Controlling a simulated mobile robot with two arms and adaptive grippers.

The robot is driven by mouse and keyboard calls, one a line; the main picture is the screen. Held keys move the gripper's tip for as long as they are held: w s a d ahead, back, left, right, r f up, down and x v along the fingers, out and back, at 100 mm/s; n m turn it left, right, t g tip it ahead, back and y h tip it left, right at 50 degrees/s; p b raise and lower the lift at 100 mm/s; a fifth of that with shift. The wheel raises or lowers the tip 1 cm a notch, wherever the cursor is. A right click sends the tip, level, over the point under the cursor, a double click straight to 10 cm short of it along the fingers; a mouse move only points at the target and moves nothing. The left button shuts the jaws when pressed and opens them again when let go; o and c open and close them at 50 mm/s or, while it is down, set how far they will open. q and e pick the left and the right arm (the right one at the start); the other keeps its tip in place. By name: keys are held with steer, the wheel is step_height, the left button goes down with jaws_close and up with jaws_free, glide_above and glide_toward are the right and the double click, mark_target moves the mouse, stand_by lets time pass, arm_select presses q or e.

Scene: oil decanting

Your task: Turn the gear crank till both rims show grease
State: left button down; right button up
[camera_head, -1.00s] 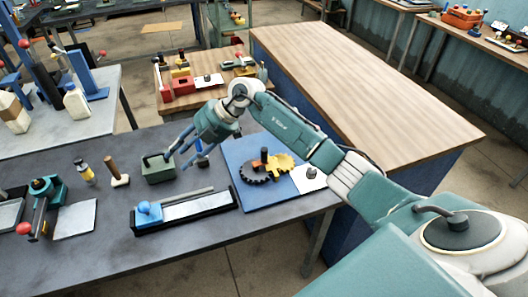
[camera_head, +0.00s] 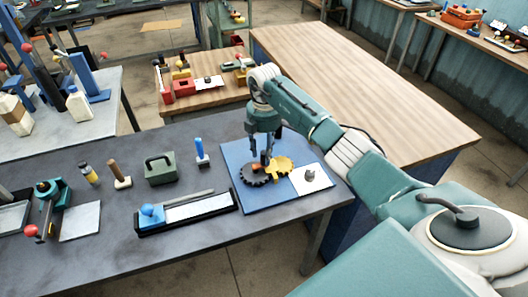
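A black gear (camera_head: 256,176) and a yellow gear (camera_head: 281,167) lie side by side on a blue board (camera_head: 233,157) on the dark bench. In the earlier frame an orange-brown crank knob stands up where the gears meet; now it is mostly hidden by my fingers. My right gripper (camera_head: 264,160) points down over the gears, its fingertips at the crank knob. Whether the fingers are shut on the knob cannot be told at this size. Grease on the rims cannot be made out. My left gripper is not in view.
A white plate with a grey knob (camera_head: 310,174) lies at the board's right side. Left of the board are a slide rail with a blue block (camera_head: 151,216), a green box (camera_head: 160,168) and a blue-handled tool (camera_head: 201,153). A wooden table (camera_head: 350,90) stands behind.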

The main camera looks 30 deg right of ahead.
steer(key=shift+f, duration=0.95)
steer(key=shift+c, duration=0.5)
steer(key=shift+a, duration=0.1)
jaws_close()
steer(key=shift+w, duration=0.15)
